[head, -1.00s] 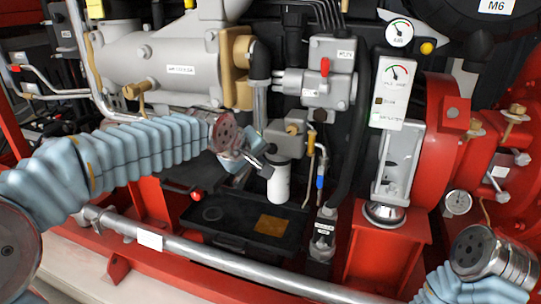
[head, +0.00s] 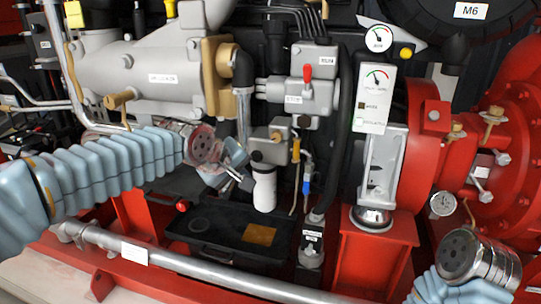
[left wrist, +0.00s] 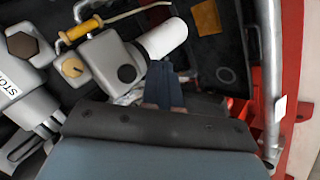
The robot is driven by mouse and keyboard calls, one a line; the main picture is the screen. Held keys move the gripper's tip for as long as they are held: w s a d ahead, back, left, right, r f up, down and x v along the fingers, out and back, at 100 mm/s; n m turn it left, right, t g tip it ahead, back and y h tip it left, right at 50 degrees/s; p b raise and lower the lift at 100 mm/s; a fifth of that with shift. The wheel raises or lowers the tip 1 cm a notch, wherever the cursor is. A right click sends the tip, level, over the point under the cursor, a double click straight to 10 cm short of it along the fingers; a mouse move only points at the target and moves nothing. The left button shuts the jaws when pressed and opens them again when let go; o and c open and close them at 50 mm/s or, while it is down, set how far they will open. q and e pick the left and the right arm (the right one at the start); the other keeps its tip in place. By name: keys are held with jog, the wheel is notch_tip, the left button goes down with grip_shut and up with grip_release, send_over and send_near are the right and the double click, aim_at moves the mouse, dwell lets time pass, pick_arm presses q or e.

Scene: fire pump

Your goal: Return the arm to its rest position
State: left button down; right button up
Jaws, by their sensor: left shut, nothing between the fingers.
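My left arm comes in from the left in the head view. Its gripper (head: 246,183) is shut and empty, just left of the white cylindrical filter (head: 264,188) below the grey valve block. In the left wrist view the closed fingers (left wrist: 165,85) point toward the same white filter (left wrist: 163,38), with a small gap that I cannot judge exactly. My right arm shows at the lower right of the head view, ending in a round metal wrist part (head: 480,260). No right fingers are visible.
A black tray (head: 190,238) with a yellow-brown patch lies below the filter. A silver pipe (head: 190,265) crosses in front. A grey valve block with a red lever (head: 308,75) stands above. Red pump housing (head: 505,150) fills the right side.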

pick_arm(q)
jog(key=s+d+f+m+g, duration=0.1)
jog(key=s+f+m+g, duration=0.1)
jog(key=f, duration=1.4)
jog(key=s+d+f+m+g, duration=0.1)
jog(key=s+f+m+g, duration=0.15)
jog(key=f, duration=1.45)
jog(key=s+a+f+m+g, duration=0.1)
jog(key=s+f+g, duration=0.2)
jog(key=s+f, duration=1.4)
jog(key=s, duration=0.3)
jog(key=shift+s+f+h, duration=0.15)
jog(key=shift+f+h, duration=0.15)
jog(key=shift+f, duration=0.05)
jog(key=shift+m, duration=0.25)
